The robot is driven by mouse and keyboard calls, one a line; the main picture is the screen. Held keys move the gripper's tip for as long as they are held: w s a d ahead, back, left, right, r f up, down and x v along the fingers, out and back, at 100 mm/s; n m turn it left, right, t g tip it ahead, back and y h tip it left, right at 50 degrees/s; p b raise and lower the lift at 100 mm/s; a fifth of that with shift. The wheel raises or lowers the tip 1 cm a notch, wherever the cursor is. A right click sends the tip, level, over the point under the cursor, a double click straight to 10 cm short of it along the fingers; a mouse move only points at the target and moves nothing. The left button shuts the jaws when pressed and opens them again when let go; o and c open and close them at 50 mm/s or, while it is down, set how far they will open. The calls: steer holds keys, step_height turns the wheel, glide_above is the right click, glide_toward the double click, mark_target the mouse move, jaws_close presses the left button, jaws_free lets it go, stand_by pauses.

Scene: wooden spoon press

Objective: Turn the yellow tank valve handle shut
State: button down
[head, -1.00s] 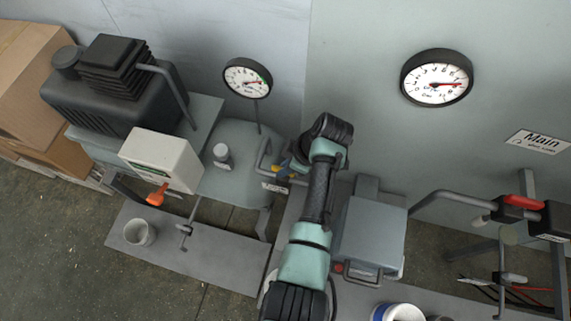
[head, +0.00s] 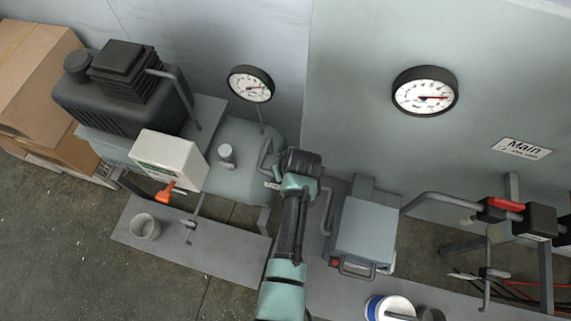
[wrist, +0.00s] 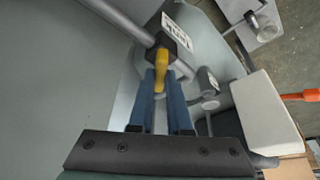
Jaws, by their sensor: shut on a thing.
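The yellow tank valve handle (wrist: 161,68) shows in the wrist view, on a dark valve body at the end of a grey pipe. My gripper (wrist: 161,84) has its two blue fingers on either side of the handle and is shut on it. The handle lies roughly in line with the fingers. In the head view my arm's wrist covers the handle and the fingers, beside the grey-green tank (head: 245,150). A white label (wrist: 178,35) sits next to the valve.
A white box (head: 170,160) with an orange lever (head: 165,191) stands left of the tank. A grey box-shaped unit (head: 365,232) stands close to the right of my arm. A white and blue tub (head: 389,308) is at the front.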

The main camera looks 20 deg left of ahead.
steer(key=m, duration=0.2)
steer(key=m+h+p, duration=0.1)
steer(key=m, duration=0.1)
steer(key=shift+s+a+t+h, duration=0.1)
steer(key=shift+a+t+h, duration=0.05)
steer(key=shift+t+h, duration=0.2)
steer(key=shift+m+h, duration=0.55)
steer(key=shift+m, duration=1.05)
steer(key=c, duration=0.9)
jaws_free()
steer(key=shift+o, duration=0.2)
steer(key=shift+r, duration=0.1)
steer(key=v, duration=1.2)
steer(key=shift+s+r, duration=0.25)
steer(key=shift+r, duration=0.05)
